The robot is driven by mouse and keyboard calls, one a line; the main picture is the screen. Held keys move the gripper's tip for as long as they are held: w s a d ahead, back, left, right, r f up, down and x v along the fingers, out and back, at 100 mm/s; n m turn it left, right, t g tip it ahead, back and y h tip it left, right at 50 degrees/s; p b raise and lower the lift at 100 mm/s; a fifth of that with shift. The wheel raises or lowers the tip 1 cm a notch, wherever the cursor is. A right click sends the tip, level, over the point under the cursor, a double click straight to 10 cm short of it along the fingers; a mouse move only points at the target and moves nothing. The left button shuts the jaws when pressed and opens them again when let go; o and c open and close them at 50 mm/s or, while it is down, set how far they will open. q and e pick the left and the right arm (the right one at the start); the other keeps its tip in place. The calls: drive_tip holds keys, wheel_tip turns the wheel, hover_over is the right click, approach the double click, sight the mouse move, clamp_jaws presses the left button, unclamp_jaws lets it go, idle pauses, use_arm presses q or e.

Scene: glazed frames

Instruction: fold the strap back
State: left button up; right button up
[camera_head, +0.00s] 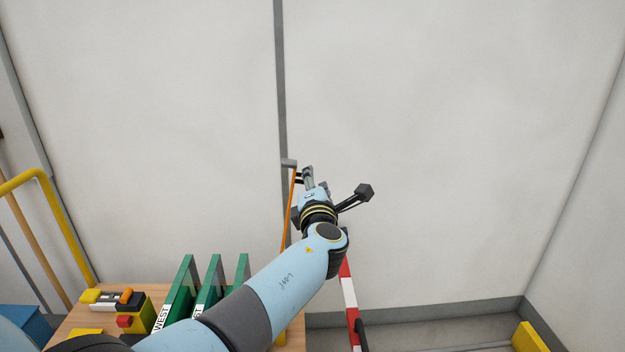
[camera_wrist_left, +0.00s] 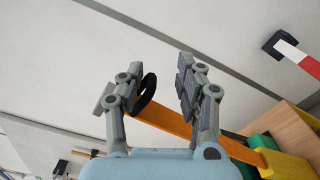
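My right gripper is out of view.
A wooden table (camera_head: 68,325) at lower left carries green upright frames (camera_head: 182,285) and a yellow-black device (camera_head: 135,311). A red-and-white bar (camera_head: 349,295) stands below my wrist. A yellow rail (camera_head: 50,205) is at far left. The wall to the right is bare.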

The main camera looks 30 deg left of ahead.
use_arm(q)
drive_tip(key=shift+a+r, duration=0.15)
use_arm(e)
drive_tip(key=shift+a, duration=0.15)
use_arm(q)
drive_tip(key=shift+a+r, duration=0.1)
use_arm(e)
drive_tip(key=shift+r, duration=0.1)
